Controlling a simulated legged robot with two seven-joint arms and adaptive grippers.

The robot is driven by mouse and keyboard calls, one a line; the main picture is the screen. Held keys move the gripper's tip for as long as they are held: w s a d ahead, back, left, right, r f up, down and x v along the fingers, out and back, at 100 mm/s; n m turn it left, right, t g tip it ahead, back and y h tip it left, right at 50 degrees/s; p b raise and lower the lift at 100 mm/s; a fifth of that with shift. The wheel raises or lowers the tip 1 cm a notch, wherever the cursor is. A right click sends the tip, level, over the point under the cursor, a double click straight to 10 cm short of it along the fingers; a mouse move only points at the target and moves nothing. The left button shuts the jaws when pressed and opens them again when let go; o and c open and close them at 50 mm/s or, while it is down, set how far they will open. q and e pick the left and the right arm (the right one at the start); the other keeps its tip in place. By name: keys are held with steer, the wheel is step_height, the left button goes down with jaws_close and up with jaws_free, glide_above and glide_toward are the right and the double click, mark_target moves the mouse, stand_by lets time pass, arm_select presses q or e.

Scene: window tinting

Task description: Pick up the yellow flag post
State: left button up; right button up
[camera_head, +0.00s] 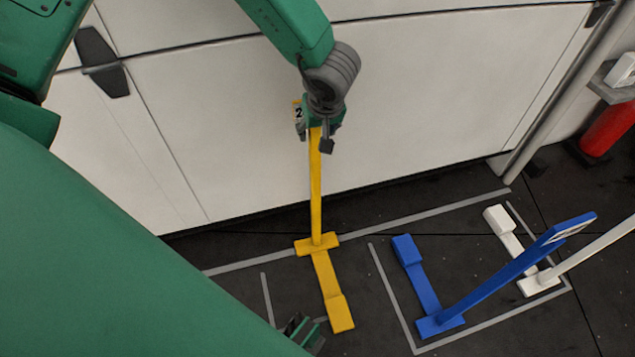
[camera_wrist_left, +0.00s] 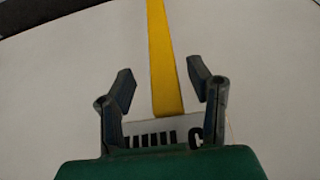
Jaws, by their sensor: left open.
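The yellow flag post (camera_head: 316,190) stands upright on its flat yellow foot on the dark floor, close to the white panel. A small plate marked 2 shows near its upper end. My left gripper (camera_head: 322,138) is at the upper end of the post and partly hides it. In the left wrist view, my left gripper (camera_wrist_left: 162,84) is open, with one finger on each side of the yellow post (camera_wrist_left: 163,60). A white label (camera_wrist_left: 155,133) with black marks lies between the finger bases. A dark green part at the head view's bottom edge may be my right gripper (camera_head: 300,331); its fingers are unclear.
A blue post (camera_head: 505,275) and a white post (camera_head: 590,246) lean at the right, on feet inside grey floor lines. A white vehicle-like panel (camera_head: 430,110) stands behind. A red cylinder (camera_head: 606,130) is at the far right. Floor between the yellow and blue feet is clear.

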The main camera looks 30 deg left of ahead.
arm_select(q)
steer(key=shift+a+f, duration=0.15)
steer(key=shift+a, duration=0.15)
steer(key=shift+c, duration=0.9)
steer(key=shift+a+f, duration=0.1)
steer(key=shift+a, duration=0.1)
jaws_close()
steer(key=shift+w+d, duration=0.1)
arm_select(e)
steer(key=shift+a, duration=0.25)
arm_select(q)
steer(key=shift+d, duration=0.1)
